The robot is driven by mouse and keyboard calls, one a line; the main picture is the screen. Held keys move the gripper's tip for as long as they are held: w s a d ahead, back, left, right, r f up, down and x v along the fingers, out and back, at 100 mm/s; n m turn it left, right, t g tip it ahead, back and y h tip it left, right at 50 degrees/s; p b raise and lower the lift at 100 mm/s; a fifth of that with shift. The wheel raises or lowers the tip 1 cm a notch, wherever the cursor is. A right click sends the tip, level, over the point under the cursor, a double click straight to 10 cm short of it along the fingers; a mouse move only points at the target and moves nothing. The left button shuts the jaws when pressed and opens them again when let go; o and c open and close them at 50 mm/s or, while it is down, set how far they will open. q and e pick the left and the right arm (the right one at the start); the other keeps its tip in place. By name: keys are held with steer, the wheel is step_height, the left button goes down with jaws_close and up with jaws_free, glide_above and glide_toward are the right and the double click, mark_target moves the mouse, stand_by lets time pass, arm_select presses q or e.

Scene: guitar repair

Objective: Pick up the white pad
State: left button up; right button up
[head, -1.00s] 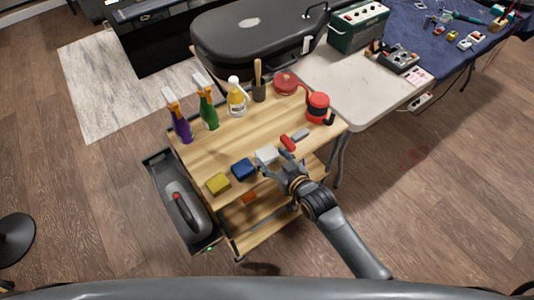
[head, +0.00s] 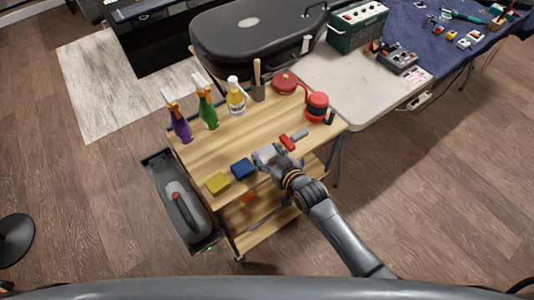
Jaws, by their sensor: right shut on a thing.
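The white pad (head: 265,152) is near the front edge of the wooden cart's top (head: 205,155), to the right of a blue pad (head: 243,168) and a yellow pad (head: 217,184). My right gripper (head: 268,157) reaches in from the lower right and is shut on the white pad. Its fingers cover much of the pad, so only part of it shows. I cannot tell whether the pad is lifted or still touches the cart top. My left gripper is not in view.
A red block (head: 287,142) and a grey block (head: 300,134) lie just right of the gripper. A white table (head: 345,88) adjoins the cart at right.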

mark_target(267, 154)
step_height(267, 154, up, 3)
steer(key=shift+r, duration=0.1)
steer(key=d+r+b, duration=0.2)
steer(key=d+r, duration=0.8)
steer(key=d, duration=0.4)
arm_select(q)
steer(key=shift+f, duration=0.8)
arm_select(e)
steer(key=s+d+r+m+t+h, duration=0.2)
steer(key=s+d+r+m+h, duration=0.3)
steer(key=s+r+m+h, duration=0.1)
step_height(267, 154, up, 4)
steer(key=shift+s+f+h, duration=0.15)
steer(key=shift+s+h, duration=0.35)
steer(key=shift+s, duration=0.55)
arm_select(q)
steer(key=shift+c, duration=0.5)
arm_select(e)
steer(key=shift+w, duration=0.1)
